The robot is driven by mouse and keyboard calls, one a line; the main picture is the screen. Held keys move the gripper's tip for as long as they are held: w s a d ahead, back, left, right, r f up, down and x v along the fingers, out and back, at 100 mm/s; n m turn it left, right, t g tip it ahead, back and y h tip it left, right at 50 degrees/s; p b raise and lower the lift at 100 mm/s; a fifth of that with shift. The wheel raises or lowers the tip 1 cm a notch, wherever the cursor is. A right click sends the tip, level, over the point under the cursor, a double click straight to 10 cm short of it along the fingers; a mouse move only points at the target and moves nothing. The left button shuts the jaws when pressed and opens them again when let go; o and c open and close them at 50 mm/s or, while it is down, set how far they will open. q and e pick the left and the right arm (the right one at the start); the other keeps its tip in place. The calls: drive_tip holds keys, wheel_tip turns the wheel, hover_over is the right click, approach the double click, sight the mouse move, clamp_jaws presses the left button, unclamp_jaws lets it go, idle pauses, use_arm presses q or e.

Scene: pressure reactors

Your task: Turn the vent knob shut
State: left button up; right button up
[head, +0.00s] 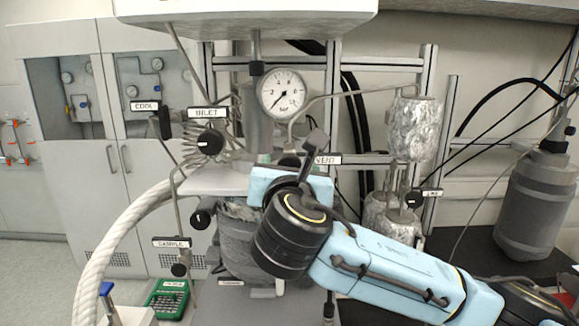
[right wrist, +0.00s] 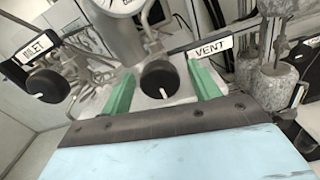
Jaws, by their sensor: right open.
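The vent knob is a black round knob (right wrist: 160,79) with a white pointer mark, beside the VENT label (right wrist: 210,48). In the right wrist view it sits between the two green fingers of my right gripper (right wrist: 160,75), which is open with a visible gap at each side of the knob. In the head view my right gripper's pale blue body (head: 290,184) is in front of the vent valve, below the VENT label (head: 328,160). It hides its own fingers and most of the knob there. My left gripper is not in view.
The inlet knob (head: 210,141) and a coiled tube are left of the vent. A pressure gauge (head: 282,94) is above. Foil-wrapped cylinders (head: 414,128) hang at right. The sample valve (head: 180,269) is lower left. A grey vessel (head: 540,200) stands far right.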

drive_tip(key=c, duration=1)
drive_tip(key=shift+o, duration=0.2)
drive_tip(key=m+b, duration=0.1)
drive_tip(key=m, duration=0.3)
drive_tip(key=shift+f+m, duration=0.1)
drive_tip(key=shift+m, duration=0.2)
drive_tip(key=m, duration=0.4)
drive_tip(key=shift+m, duration=0.3)
drive_tip(key=m, duration=0.4)
drive_tip(key=shift+b, duration=0.4)
drive_tip(key=shift+m, duration=2.4)
